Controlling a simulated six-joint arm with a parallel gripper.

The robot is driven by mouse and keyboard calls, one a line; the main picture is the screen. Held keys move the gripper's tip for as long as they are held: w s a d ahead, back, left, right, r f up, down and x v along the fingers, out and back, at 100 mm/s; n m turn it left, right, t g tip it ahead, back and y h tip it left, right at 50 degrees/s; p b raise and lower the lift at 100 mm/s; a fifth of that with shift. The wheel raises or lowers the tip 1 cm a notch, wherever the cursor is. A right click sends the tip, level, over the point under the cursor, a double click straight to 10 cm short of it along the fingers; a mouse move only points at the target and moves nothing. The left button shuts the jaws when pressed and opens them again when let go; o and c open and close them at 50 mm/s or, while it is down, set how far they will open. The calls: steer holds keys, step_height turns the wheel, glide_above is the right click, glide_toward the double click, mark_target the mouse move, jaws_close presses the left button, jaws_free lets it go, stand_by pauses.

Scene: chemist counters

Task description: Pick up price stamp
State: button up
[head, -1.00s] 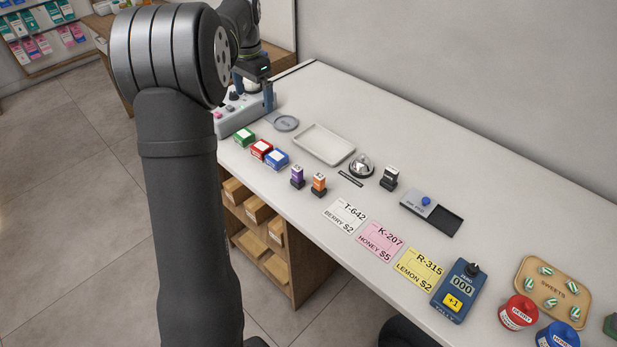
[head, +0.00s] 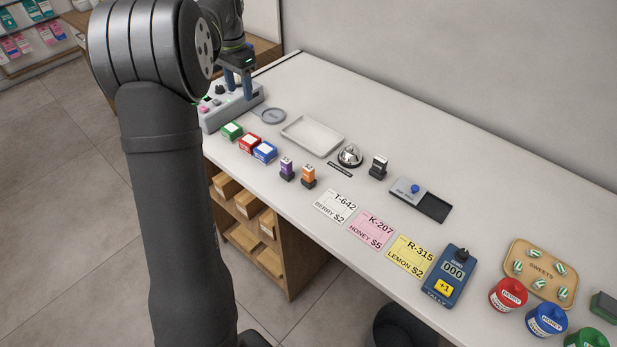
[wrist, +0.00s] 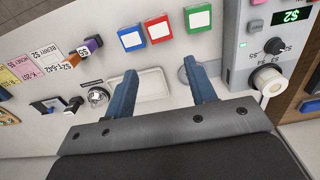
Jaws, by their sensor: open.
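Two small stamps stand upright near the counter's front edge. The purple stamp (head: 287,169) and the orange stamp (head: 308,176) also show in the wrist view, the purple (wrist: 93,42) and the orange (wrist: 79,53), with $ marks on their ends. A black stamp (head: 378,166) stands farther back, right of the bell. I cannot tell from the label which is the price stamp. My gripper (head: 238,83) is by the grey control box, at the counter's far left end, away from all the stamps. Its fingers (wrist: 162,68) are spread apart with nothing between them.
The grey control box (head: 222,112) has knobs and a lit $2 display. Green, red and blue boxes (head: 264,152), a pale tray (head: 313,135), a bell (head: 349,156) and an ink pad (head: 430,203) lie nearby. Price cards (head: 371,231), a tally counter (head: 449,277) and jars (head: 508,296) are farther right.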

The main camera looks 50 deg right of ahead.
steer(key=h, duration=0.2)
glide_above(308, 167)
steer(key=a, duration=0.3)
steer(key=f, duration=0.3)
steer(key=d+f, duration=0.1)
steer(key=f, duration=0.7)
steer(key=shift+d+f, duration=0.1)
steer(key=shift+d, duration=0.25)
steer(key=shift+d+f, duration=0.25)
steer(key=shift+f, duration=0.7)
steer(key=shift+d+f, duration=0.25)
steer(key=shift+f, duration=0.65)
steer(key=shift+d+f, duration=0.25)
steer(key=shift+f, duration=0.7)
steer(key=shift+c, duration=0.2)
steer(key=c, duration=1)
